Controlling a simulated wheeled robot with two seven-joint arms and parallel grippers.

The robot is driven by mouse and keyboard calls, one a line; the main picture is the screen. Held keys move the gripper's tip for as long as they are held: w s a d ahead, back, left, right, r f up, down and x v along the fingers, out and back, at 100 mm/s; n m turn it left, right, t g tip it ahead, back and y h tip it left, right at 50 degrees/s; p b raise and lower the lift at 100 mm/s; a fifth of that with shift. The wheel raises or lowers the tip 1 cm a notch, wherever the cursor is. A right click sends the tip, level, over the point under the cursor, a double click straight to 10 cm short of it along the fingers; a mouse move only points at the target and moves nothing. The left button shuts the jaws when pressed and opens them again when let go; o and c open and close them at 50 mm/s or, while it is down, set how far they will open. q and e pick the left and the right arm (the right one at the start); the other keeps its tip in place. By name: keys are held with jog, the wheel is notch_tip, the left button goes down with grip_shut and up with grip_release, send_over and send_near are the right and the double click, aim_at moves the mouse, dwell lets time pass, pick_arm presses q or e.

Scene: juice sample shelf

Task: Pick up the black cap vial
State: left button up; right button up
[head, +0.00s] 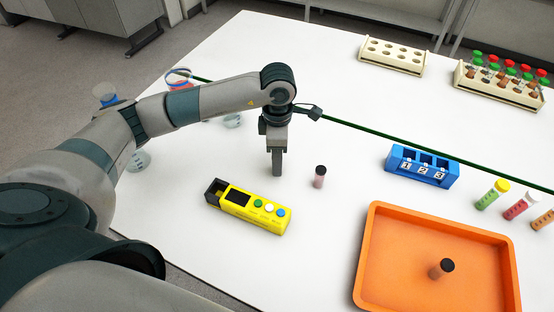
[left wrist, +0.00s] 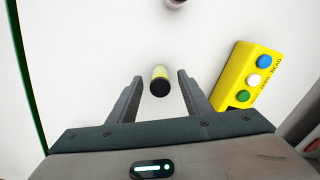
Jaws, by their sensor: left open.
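A vial with a black cap and a yellow body (left wrist: 160,80) sits between the fingertips of my left gripper (left wrist: 156,88) in the left wrist view, with white gaps on both sides. In the head view my left gripper (head: 277,165) points down over the table and hides this vial. Another black-capped vial with pinkish contents (head: 319,177) stands upright just right of the gripper; its edge shows at the top of the wrist view (left wrist: 176,2). A third dark-capped vial (head: 441,268) stands in the orange tray (head: 372,245). My right gripper is out of view.
A yellow device with coloured buttons (head: 248,206) lies close to my gripper. A blue numbered rack (head: 422,167) and several colour-capped tubes (head: 492,194) are to the right. Cream racks (head: 393,55) stand at the back. A green line crosses the white table (head: 330,80).

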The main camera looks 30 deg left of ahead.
pick_arm(q)
jog(key=shift+f, duration=0.2)
dwell(0.3)
jog(key=c, duration=1.1)
grip_shut()
jog(key=shift+r, duration=0.1)
jog(key=shift+r+b, duration=0.5)
jog(key=r+b, duration=0.1)
jog(key=d+r+b, duration=0.1)
jog(key=r, duration=0.1)
jog(key=shift+w, duration=0.15)
jog(key=w+d+r+b, duration=0.2)
jog(key=d+r+b, duration=0.2)
jog(key=d+r, duration=0.3)
jog(key=shift+w+d, duration=0.35)
jog(key=shift+d, duration=1.3)
